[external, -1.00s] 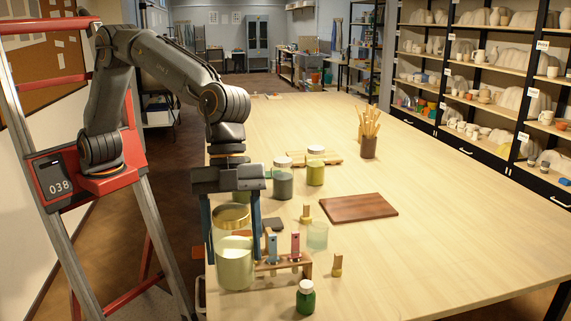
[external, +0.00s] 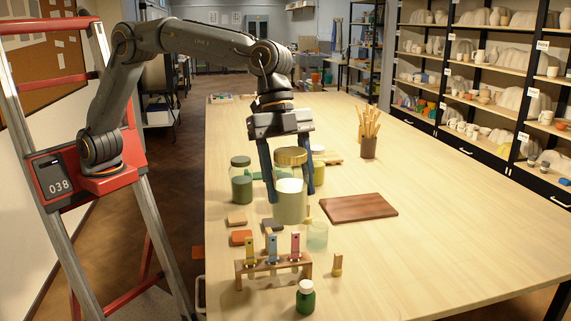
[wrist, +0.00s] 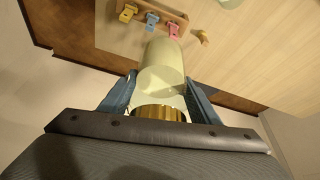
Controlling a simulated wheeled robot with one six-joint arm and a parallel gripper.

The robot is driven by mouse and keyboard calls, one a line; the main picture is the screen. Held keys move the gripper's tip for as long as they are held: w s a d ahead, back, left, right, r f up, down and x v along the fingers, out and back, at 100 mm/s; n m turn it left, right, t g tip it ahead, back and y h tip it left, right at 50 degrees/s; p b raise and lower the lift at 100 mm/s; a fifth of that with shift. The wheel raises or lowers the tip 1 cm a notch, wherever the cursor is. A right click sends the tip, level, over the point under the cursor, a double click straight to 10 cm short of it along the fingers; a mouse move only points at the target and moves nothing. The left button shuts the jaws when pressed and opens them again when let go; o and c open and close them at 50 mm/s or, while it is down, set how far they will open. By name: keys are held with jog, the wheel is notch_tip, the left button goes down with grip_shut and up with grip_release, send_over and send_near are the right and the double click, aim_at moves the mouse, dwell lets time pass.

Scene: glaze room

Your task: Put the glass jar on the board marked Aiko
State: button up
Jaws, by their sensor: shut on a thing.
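My gripper (external: 290,194) is shut on a glass jar (external: 290,207) with a gold lid and pale yellow-green contents. The jar hangs upright between the fingers, apparently above the table. In the wrist view the jar (wrist: 162,70) points away from my gripper (wrist: 160,95), its gold lid between the blue fingers. A dark brown board (external: 358,207) lies bare to the right of the jar. I can read no name on either board.
A rack with yellow, blue and pink tags (external: 273,264), a small green bottle (external: 306,298) and a frosted cup (external: 317,236) stand in front. A dark green jar (external: 241,184) is left, a yellow-green jar (external: 319,167) behind. A tool pot (external: 368,148) stands further back. The table's right side is clear.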

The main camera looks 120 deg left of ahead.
jog(key=s+a+n+y, duration=0.1)
jog(key=s+a+n, duration=0.2)
jog(key=a, duration=1.1)
jog(key=s+a+n+y, duration=0.1)
jog(key=s+a+n, duration=0.2)
jog(key=a, duration=1.1)
jog(key=s+a+n+y, duration=0.1)
jog(key=s+a+n, duration=0.15)
jog(key=a, duration=1.05)
jog(key=s+a+n+y, duration=0.3)
jog(key=s+a+n, duration=0.4)
jog(key=s+a, duration=1.95)
jog(key=shift+g, duration=0.3)
jog(key=shift+w+a+f+p, duration=0.2)
jog(key=shift+f+p, duration=0.4)
jog(key=shift+f, duration=1.85)
jog(key=shift+w+a+f+p, duration=0.2)
jog(key=shift+f+p, duration=0.45)
jog(key=shift+f, duration=1.85)
jog(key=shift+a+f+p, duration=0.3)
jog(key=shift+f+p, duration=0.3)
jog(key=shift+f, duration=1.85)
jog(key=shift+f, duration=0.1)
jog(key=o, duration=1.6)
jog(key=shift+f, duration=0.15)
